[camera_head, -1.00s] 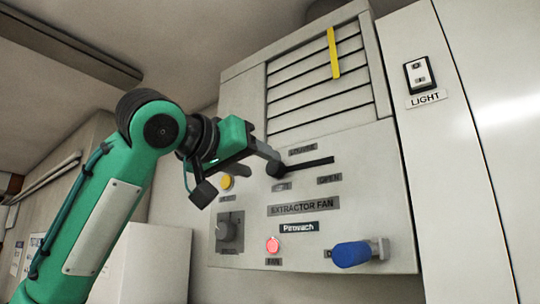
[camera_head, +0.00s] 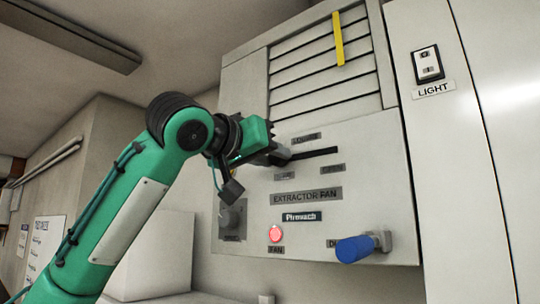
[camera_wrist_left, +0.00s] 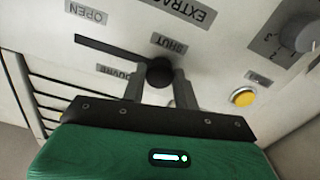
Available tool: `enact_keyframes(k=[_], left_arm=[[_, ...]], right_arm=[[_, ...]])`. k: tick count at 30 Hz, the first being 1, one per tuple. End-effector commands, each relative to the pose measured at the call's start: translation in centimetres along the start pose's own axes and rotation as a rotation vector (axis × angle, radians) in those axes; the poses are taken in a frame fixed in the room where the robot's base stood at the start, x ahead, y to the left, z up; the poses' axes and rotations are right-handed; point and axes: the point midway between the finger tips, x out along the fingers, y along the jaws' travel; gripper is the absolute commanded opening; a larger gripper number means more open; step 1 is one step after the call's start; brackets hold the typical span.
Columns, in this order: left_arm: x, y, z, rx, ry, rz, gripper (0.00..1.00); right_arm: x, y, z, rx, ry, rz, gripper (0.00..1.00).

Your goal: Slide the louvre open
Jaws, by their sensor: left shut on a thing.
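The louvre slider is a dark round knob (camera_wrist_left: 160,72) in a black slot (camera_head: 318,153) on the grey extractor fan panel (camera_head: 365,190). In the wrist view the knob is at the slot's end by the SHUT label (camera_wrist_left: 169,43). The OPEN label (camera_wrist_left: 86,13) is by the other end; it also shows in the head view (camera_head: 332,169). My left gripper (camera_wrist_left: 157,84) is shut on the knob, one finger on each side. In the head view the left gripper (camera_head: 281,154) largely hides the knob. The louvre slats (camera_head: 310,85) lie flat above. My right gripper is out of view.
A blue knob (camera_head: 354,250) sticks out at the panel's lower right. A red lit button (camera_head: 275,233) and a rotary dial (camera_head: 230,218) are below my arm. A yellow button (camera_wrist_left: 244,97) shows near my gripper. A light switch (camera_head: 427,64) is at right.

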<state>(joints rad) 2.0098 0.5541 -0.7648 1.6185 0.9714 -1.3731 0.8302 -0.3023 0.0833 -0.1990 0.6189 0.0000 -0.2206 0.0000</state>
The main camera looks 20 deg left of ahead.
Motion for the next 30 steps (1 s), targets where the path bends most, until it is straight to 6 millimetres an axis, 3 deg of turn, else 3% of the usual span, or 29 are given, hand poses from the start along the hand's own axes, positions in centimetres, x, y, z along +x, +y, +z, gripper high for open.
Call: enact_keyframes(k=[5,19,30], left_arm=[[0.0,0.8,0.3,0.001,-0.001,0.001,0.00],[0.0,9.0,1.9,0.003,0.000,0.004,0.00],[0.0,10.3,2.0,0.000,0.000,0.001,0.00]], right_arm=[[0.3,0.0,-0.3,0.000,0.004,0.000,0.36],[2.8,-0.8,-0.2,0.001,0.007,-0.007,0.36],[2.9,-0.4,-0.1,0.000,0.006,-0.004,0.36]])
